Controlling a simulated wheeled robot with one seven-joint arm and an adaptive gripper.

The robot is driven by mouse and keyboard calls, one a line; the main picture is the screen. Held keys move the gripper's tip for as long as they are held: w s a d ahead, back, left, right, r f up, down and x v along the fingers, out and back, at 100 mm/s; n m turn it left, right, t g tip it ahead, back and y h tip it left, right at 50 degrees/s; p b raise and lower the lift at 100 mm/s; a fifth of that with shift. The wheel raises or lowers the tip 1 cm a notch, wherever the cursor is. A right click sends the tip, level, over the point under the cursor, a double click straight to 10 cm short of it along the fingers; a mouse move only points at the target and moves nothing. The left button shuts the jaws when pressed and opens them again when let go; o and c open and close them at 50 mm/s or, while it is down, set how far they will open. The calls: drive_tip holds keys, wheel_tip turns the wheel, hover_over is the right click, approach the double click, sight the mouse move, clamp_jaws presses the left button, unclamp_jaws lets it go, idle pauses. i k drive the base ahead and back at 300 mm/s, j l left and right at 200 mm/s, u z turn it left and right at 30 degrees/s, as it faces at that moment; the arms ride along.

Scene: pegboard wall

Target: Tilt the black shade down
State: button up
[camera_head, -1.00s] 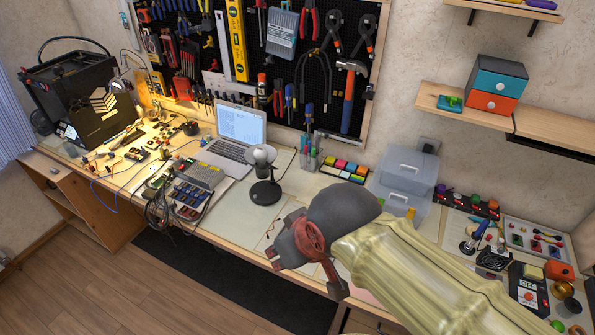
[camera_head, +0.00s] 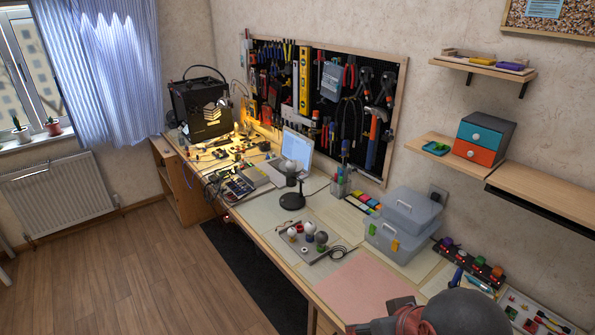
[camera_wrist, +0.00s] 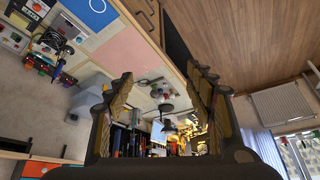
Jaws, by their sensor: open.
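A small desk lamp with a dark round base stands on the workbench in front of the laptop. Its shade (camera_head: 291,172) sits on top of a short stem; it is small here, and its exact tilt is hard to tell. The lamp also shows small in the wrist view (camera_wrist: 166,107), beyond and between my fingers. My gripper (camera_wrist: 164,82) is open and empty, well apart from the lamp. In the head view only part of my wrist and gripper shows at the bottom edge, over the near end of the bench.
The laptop (camera_head: 297,148) stands right behind the lamp. A board with small round bulbs (camera_head: 308,238) lies nearer, beside a pink mat (camera_head: 358,285). Clear plastic boxes (camera_head: 402,225) stand to the right. Wooden shelves (camera_head: 540,195) stick out from the wall. The floor at left is clear.

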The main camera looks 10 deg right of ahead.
sight(291, 181)
drive_tip(key=i+j, duration=0.25)
drive_tip(key=j, duration=0.15)
drive_tip(key=i+j+u, duration=0.1)
drive_tip(key=j, duration=0.35)
drive_tip(key=i+j, duration=0.35)
drive_tip(key=i+j+u, duration=0.1)
drive_tip(key=i+j, duration=0.15)
drive_tip(key=j, duration=0.2)
drive_tip(key=i+l+u, duration=0.1)
drive_tip(key=i+l, duration=0.2)
drive_tip(key=i, duration=0.25)
drive_tip(key=i+l, duration=0.3)
drive_tip(key=i, duration=0.2)
drive_tip(key=u, duration=0.05)
